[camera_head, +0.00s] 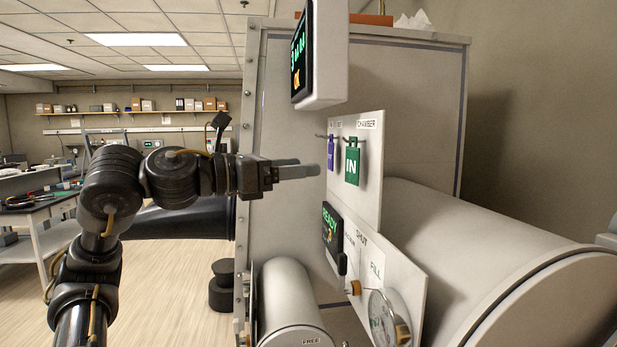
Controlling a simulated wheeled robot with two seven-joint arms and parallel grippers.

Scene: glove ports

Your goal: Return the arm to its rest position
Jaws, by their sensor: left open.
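My left arm comes in from the left, raised, with the elbow bent. Its gripper (318,167) points right, and its two grey fingers appear one above the other with a narrow gap. No object shows between the fingers. The fingertips end in the picture just left of the tag board (369,196) on the glove box (285,120); I cannot tell if they touch anything. A purple tag (331,153) and a green "IN" tag (352,163) hang on the board. My right gripper is not in view.
A "READY" display (332,228), a valve panel (352,262) and a round gauge (384,318) are below the board. A large white cylinder (470,255) sticks out at right, a smaller one (287,295) below. A workbench (40,215) stands far left. Open floor (175,285) lies between.

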